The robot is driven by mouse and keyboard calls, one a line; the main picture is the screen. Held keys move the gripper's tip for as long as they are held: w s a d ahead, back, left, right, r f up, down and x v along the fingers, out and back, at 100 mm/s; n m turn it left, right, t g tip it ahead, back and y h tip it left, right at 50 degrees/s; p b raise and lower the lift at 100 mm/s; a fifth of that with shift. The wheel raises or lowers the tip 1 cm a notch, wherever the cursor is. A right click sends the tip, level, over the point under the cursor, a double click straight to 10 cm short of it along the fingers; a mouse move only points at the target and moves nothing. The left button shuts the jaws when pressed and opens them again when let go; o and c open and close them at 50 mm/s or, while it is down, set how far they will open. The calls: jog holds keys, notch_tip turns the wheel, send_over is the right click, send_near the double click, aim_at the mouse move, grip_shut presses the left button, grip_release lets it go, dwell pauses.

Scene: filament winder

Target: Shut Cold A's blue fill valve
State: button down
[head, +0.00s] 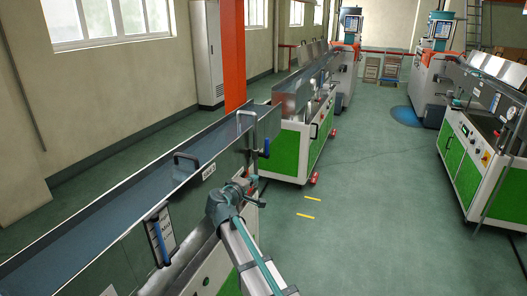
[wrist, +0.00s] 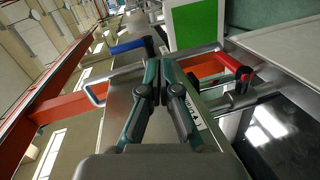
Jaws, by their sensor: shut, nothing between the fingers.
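The blue valve handle (head: 266,147) stands roughly upright at the far end of the long trough's side, below a curved pipe. In the wrist view the blue handle (wrist: 127,47) lies just left of my fingertips; I cannot tell whether they touch. My gripper (head: 245,186) is in front of the trough's side, nearer than the blue handle and lower in the picture. In the wrist view its fingers (wrist: 158,62) are closed together with nothing between them. A white label (head: 209,170) on the trough's side is too small to read.
The long trough (head: 110,185) fills the left. A blue level tube (head: 160,243) is mounted on its side. A red-handled valve (wrist: 232,62) is right of my fingers in the wrist view. A green-panelled machine (head: 288,150) stands beyond. The floor (head: 370,200) to the right is clear.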

aim_at(266, 145)
notch_tip(266, 145, up, 5)
jog(key=w+a+n+t, duration=0.1)
jog(key=w+n+t, duration=0.1)
jog(key=shift+w+a+r, duration=0.15)
jog(key=shift+r, duration=0.05)
jog(key=shift+w, duration=0.1)
jog(key=p+x, duration=0.1)
jog(key=x, duration=0.8)
jog(key=p+x, duration=0.1)
jog(key=x, duration=0.4)
jog(key=shift+r+p, duration=0.35)
jog(key=shift+a+r, duration=0.1)
